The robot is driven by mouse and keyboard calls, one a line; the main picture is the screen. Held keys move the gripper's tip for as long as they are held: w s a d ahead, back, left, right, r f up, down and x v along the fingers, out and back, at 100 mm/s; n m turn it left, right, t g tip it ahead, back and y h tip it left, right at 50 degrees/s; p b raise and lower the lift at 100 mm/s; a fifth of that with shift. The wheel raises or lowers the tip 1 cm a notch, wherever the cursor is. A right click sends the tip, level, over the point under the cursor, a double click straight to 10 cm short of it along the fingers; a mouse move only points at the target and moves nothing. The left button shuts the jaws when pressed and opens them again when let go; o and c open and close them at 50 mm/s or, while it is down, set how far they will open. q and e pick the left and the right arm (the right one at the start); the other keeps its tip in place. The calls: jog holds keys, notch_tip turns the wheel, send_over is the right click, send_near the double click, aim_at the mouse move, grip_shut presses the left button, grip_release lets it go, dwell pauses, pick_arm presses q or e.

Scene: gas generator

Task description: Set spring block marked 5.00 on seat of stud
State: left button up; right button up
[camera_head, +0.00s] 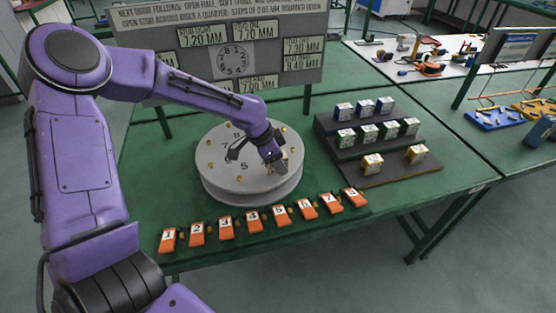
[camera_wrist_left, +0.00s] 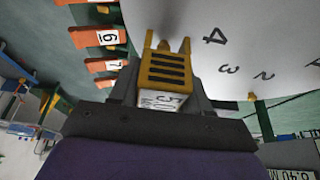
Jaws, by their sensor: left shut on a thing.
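My left gripper (camera_head: 271,160) is over the right side of the round grey disc (camera_head: 222,179), which has printed numbers and small brass studs. In the left wrist view the gripper (camera_wrist_left: 165,85) is shut on the yellow spring block (camera_wrist_left: 167,72), which has black stripes and a white label that seems to read 5.00. The block's prongs point away from the wrist, over the edge of the disc (camera_wrist_left: 225,45). A small brass-coloured piece shows between the prongs; whether the block touches its seat cannot be told. In the head view the gripper mostly hides the block. My right gripper is not in view.
Several numbered orange tags (camera_head: 253,221) line the table's front edge. A dark stepped rack (camera_head: 392,176) at right holds blue, green and yellow blocks. A grey sign board (camera_head: 290,63) with millimetre values stands behind the disc. Green table (camera_head: 150,190) is bare left of the disc.

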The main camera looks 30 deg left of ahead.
pick_arm(q)
jog(key=shift+f, duration=0.15)
jog(key=shift+f, duration=0.4)
jog(key=o, duration=1.3)
